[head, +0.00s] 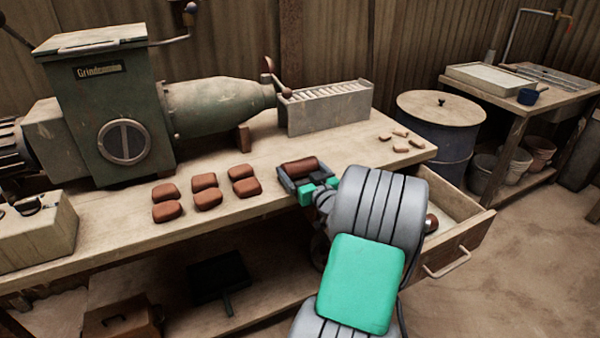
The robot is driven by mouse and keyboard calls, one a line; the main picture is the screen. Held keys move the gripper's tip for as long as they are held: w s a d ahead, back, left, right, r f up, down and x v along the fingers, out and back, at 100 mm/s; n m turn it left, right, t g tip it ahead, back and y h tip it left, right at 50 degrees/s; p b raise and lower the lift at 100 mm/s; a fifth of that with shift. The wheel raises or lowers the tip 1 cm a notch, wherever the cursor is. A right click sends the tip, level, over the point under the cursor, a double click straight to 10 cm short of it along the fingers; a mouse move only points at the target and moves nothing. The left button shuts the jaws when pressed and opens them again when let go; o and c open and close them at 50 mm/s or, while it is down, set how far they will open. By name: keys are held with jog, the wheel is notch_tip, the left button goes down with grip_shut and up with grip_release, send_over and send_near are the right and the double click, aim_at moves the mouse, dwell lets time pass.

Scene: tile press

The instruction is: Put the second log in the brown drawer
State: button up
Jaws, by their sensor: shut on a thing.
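A reddish-brown clay log (301,166) is in my gripper (302,174), over the right part of the workbench top. My gripper's grey fingers are closed around the log, and its green part shows just below. I cannot tell whether the log touches the bench. The brown wooden drawer (462,246) is pulled out at the right end of the bench, with a pale handle on its front. A rounded brown piece (432,222), perhaps another log, shows inside the drawer beside my arm. My arm hides the drawer's left part.
Several brown clay blocks (205,181) lie on the bench left of my gripper. The green grinder machine (105,110) and a grey slotted box (328,110) stand behind. Small clay bits (400,133) lie at the back right. A blue barrel (440,120) stands behind the drawer.

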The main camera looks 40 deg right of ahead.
jog(key=shift+r, duration=0.25)
jog(key=shift+f, duration=0.25)
jog(key=o, duration=1.6)
